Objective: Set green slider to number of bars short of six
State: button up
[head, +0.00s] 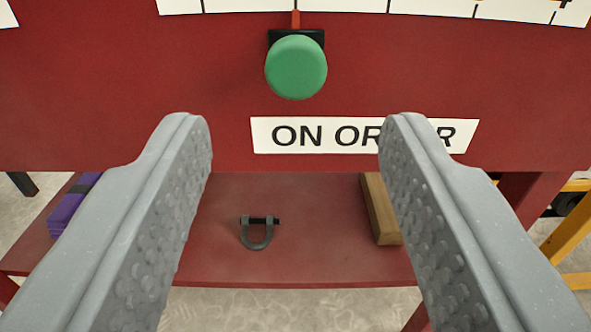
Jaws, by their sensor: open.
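The green slider knob (297,67) is round and sits on a black block against a red panel (100,85). A thin red pointer (296,18) rises from it to a white scale strip (345,5) with black tick marks. The scale's numbers are cut off at the top, so I cannot read the setting. Below the knob is a white label (315,136) reading "ON ORDER", partly covered by my right finger. My gripper (292,135) is open and empty, its fingers wide apart, with the knob above and between the fingertips in the picture. No rebar bars are in view.
Below the panel, a red shelf (310,262) holds a grey shackle (257,231) and a wooden block (380,210). A purple item (72,205) lies at the left. A yellow frame (570,235) stands at the right. The panel around the knob is clear.

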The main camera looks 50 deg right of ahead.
jog(key=p+v, duration=0.1)
jog(key=v, duration=0.5)
jog(key=shift+s+a, duration=0.2)
jog(key=shift+w, duration=0.1)
